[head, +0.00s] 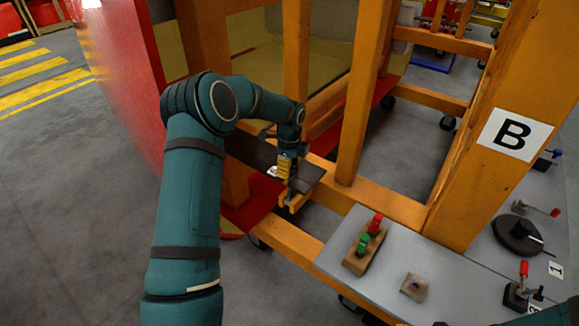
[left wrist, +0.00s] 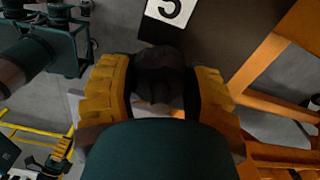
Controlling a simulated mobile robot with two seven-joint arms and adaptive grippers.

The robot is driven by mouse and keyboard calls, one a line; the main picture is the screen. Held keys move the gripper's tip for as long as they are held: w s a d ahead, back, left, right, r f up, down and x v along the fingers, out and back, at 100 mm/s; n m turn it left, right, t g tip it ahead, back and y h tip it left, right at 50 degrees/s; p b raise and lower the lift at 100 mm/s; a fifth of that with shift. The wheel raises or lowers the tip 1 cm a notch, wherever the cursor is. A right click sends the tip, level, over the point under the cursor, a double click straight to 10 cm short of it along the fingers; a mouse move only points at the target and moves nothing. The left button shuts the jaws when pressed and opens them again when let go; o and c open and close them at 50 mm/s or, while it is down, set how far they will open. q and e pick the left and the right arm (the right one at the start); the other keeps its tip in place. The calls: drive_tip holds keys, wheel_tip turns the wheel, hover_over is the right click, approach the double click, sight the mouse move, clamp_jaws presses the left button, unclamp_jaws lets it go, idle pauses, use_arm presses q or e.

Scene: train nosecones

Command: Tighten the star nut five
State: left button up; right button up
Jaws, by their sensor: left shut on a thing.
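In the left wrist view the dark star nut (left wrist: 158,75) sits between the two yellow finger pads of my left gripper (left wrist: 160,90). The gripper is shut on it, with a pad on either side. A white label with a black 5 (left wrist: 170,8) lies just beyond the nut on a dark plate (left wrist: 215,38). In the head view my left gripper (head: 289,168) points down at the dark plate (head: 308,178) on the orange frame. The nut is hidden there by the gripper. My right gripper is out of view.
Orange beams (head: 357,90) stand close to the right of my left gripper. A red panel (head: 110,75) rises behind my left arm. A grey table (head: 455,290) holds a wooden block with red and green pieces (head: 365,245) and several clamps. A post bears a B sign (head: 514,135).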

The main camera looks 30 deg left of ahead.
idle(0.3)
use_arm(q)
drive_tip(key=o, duration=1.2)
drive_tip(key=shift+r, duration=0.15)
wheel_tip(320, 180, up, 12)
drive_tip(key=shift+f, duration=0.1)
drive_tip(key=shift+s+f, duration=0.1)
